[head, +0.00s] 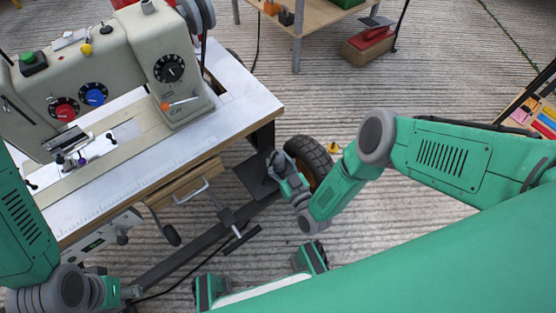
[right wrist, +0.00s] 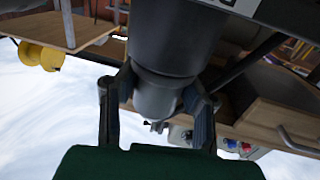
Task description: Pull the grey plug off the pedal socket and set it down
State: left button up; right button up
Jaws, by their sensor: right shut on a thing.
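My right gripper (head: 277,166) is beside the sewing table's lower frame, next to a black pedal plate (head: 256,178). In the right wrist view, the right gripper's two fingers (right wrist: 157,100) press on both sides of a smooth grey cylindrical piece, the grey plug (right wrist: 158,92). A wider dark grey cylinder (right wrist: 178,38) adjoins it above in that picture; I cannot tell whether this is part of the plug or the socket. In the head view the plug is too small to make out. My left arm is at the lower left, its gripper's fingers largely hidden (head: 128,292).
A sewing machine (head: 110,65) stands on a white-topped table (head: 243,98) with a drawer below (head: 190,190). A black tyre (head: 309,160) is just behind my right gripper. A small yellow object (head: 333,148) lies on the floor. Bare floor (head: 310,95) lies beyond.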

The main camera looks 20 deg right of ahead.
aim_at(278, 154)
jog(key=shift+r, duration=0.1)
jog(key=shift+d+r+p, duration=0.1)
jog(key=shift+r+p, duration=0.3)
jog(key=shift+p, duration=0.05)
jog(key=shift+r+p, duration=1.45)
jog(key=shift+r, duration=0.2)
jog(key=shift+r, duration=0.15)
jog(key=shift+r+p, duration=1.9)
jog(key=shift+r, duration=0.1)
